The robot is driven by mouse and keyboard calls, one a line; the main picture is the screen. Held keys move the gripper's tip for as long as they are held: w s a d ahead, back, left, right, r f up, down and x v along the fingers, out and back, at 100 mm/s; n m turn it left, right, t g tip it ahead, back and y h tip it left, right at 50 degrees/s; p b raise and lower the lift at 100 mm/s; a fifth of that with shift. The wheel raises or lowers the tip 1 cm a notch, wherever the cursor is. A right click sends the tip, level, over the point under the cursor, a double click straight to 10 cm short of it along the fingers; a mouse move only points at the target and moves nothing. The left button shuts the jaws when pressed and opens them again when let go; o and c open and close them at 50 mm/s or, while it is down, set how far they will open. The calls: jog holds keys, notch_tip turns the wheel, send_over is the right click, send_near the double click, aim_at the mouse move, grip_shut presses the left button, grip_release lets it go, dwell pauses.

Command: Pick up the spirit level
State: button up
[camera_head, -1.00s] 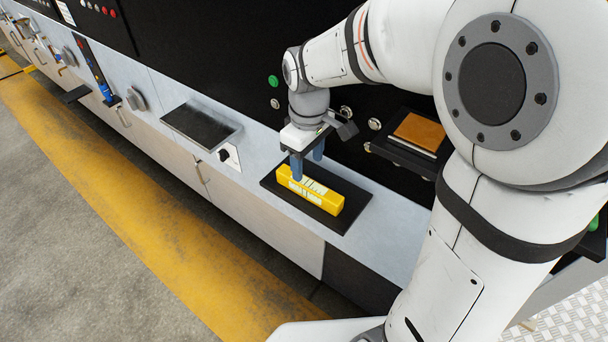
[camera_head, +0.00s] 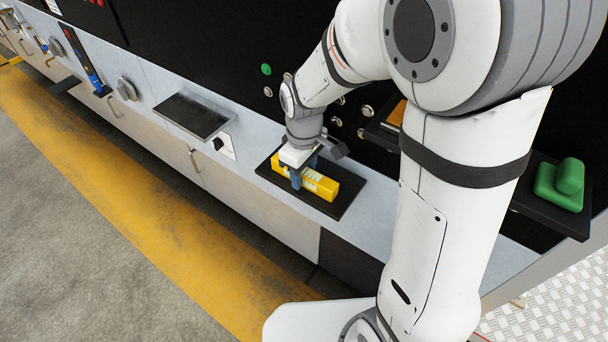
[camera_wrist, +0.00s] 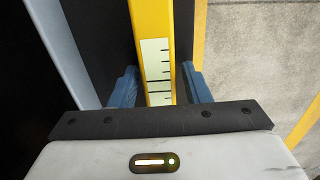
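The yellow spirit level (camera_head: 323,185) lies flat on a black tray (camera_head: 343,207) on the grey ledge. It has pale labels on its faces. My gripper (camera_head: 301,174) points down over the level's left part, with a blue finger on its near side. In the wrist view the level (camera_wrist: 155,40) runs between the two blue fingers of my gripper (camera_wrist: 160,88). The left finger looks very near the level or touching it, and a small gap shows at the right finger. The level's lower end in that view is hidden by the gripper body.
An empty black tray (camera_head: 190,117) sits to the left on the ledge. A green object (camera_head: 560,186) rests on a black shelf at the right. An orange-brown block (camera_head: 397,114) is partly hidden by my arm. A blue tool (camera_head: 88,68) stands far left.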

grip_shut()
dwell(0.3)
notch_tip(320, 180, up, 10)
jog(key=s+a+r, duration=0.3)
jog(key=s+a, duration=0.5)
jog(key=s, duration=0.2)
jog(key=shift+p, duration=0.3)
dwell(0.8)
jog(key=shift+s, duration=0.1)
